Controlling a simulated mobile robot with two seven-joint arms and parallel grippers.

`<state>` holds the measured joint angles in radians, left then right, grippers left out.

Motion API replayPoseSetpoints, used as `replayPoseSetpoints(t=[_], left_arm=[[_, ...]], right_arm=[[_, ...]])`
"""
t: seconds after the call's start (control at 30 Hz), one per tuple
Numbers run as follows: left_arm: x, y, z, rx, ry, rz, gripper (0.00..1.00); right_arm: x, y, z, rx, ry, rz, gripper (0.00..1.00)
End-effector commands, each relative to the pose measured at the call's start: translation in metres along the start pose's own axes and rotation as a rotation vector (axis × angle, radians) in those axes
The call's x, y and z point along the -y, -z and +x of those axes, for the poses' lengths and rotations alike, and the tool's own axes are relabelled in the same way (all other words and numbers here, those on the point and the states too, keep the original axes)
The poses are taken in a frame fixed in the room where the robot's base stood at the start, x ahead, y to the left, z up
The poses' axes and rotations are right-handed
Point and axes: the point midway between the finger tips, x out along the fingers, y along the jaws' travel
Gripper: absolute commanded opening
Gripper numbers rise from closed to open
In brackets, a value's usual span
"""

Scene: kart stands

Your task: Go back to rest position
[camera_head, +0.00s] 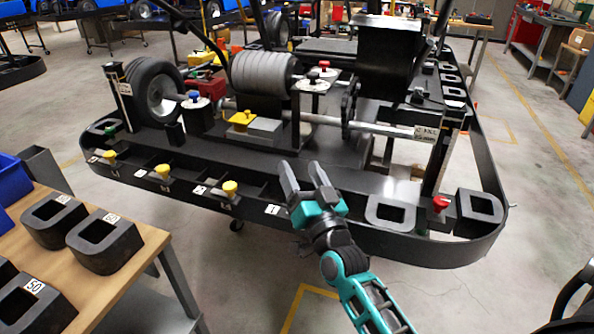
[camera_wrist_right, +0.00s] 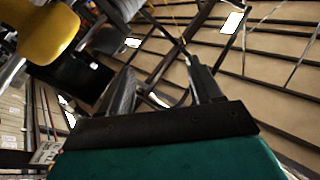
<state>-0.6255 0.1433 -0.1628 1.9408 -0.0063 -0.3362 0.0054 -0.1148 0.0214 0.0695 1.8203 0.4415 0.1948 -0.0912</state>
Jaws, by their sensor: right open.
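My right gripper (camera_head: 304,182) is open and empty. It is in front of the kart stand's black frame (camera_head: 255,211), by the label "1". In the right wrist view its two dark fingers (camera_wrist_right: 160,92) are spread apart with nothing between them. My left gripper is not in view. It cannot be told whether the right fingertips touch the frame.
The kart stand carries a wheel (camera_head: 153,92), a grey cylinder (camera_head: 262,73), yellow knobs (camera_head: 230,188) and a red knob (camera_head: 440,203). A wooden table (camera_head: 145,247) with several dark weights (camera_head: 105,243) is at left.

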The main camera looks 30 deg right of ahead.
Motion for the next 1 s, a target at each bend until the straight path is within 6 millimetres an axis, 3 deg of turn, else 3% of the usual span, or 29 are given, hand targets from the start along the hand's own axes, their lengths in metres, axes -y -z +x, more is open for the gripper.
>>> replayPoseSetpoints(t=[0.27, 0.47, 0.73, 1.0], left_arm=[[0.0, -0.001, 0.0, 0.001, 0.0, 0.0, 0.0], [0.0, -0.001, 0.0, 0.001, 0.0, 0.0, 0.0], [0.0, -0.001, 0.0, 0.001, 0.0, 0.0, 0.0], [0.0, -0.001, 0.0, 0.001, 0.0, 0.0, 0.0]], right_arm=[[0.001, -0.002, -0.001, 0.015, 0.005, -0.003, 0.64], [0.019, -0.03, -0.024, 0.231, 0.067, -0.055, 0.64], [0.039, -0.081, -0.108, 0.749, 0.142, -0.202, 0.64], [0.031, -0.091, -0.209, 1.2, 0.118, -0.34, 0.64]])
